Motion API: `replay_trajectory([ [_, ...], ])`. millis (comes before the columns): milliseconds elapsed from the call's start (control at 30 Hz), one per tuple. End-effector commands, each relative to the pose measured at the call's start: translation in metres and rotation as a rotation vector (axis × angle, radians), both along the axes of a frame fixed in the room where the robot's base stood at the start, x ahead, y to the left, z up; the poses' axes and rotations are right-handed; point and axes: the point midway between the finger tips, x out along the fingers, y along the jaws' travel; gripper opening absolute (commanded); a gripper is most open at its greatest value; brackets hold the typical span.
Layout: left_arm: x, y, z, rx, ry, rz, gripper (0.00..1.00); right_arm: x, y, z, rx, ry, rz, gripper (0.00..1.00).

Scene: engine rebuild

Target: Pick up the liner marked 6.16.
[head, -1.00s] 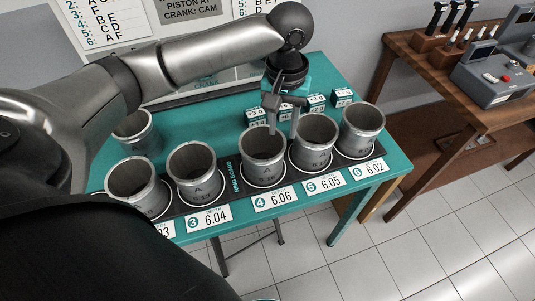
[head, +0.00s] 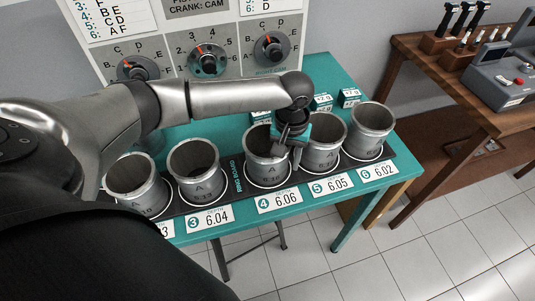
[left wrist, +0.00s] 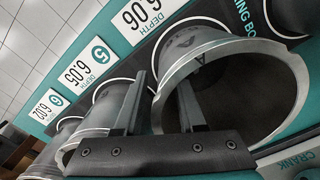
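The liner at position 4 (head: 257,163), a grey open cylinder, stands upright on the dark strip behind the 6.06 card; its small marking looks like 6.16. It also shows large in the left wrist view (left wrist: 215,62). My left gripper (head: 291,153) is at this liner's right rim. In the left wrist view the left gripper's fingers (left wrist: 160,105) are apart, one over the bore and one outside, with the wall between them. I see a gap, so it looks open. The lower finger ends are partly hidden in the head view. My right gripper is not in view.
Liners stand close on both sides: position 5 (head: 322,150) at right, position 3 (head: 196,172) at left. Small teal boxes (head: 349,97) sit behind. A panel with dials (head: 208,58) stands at the back. A wooden bench (head: 440,75) is at right.

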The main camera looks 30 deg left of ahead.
Motion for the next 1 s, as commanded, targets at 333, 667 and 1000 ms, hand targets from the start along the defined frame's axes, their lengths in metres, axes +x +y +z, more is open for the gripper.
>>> replay_trajectory([
  [333,0.0000,0.0000,-0.0033,0.000,-0.001,0.000,0.31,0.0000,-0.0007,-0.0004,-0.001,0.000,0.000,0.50],
  [667,0.0000,0.0001,-0.0031,0.000,-0.001,0.000,0.00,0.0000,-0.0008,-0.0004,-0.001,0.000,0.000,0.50],
  [1000,0.0000,0.0003,-0.0031,0.000,-0.001,0.000,0.00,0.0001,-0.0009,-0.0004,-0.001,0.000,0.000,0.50],
])
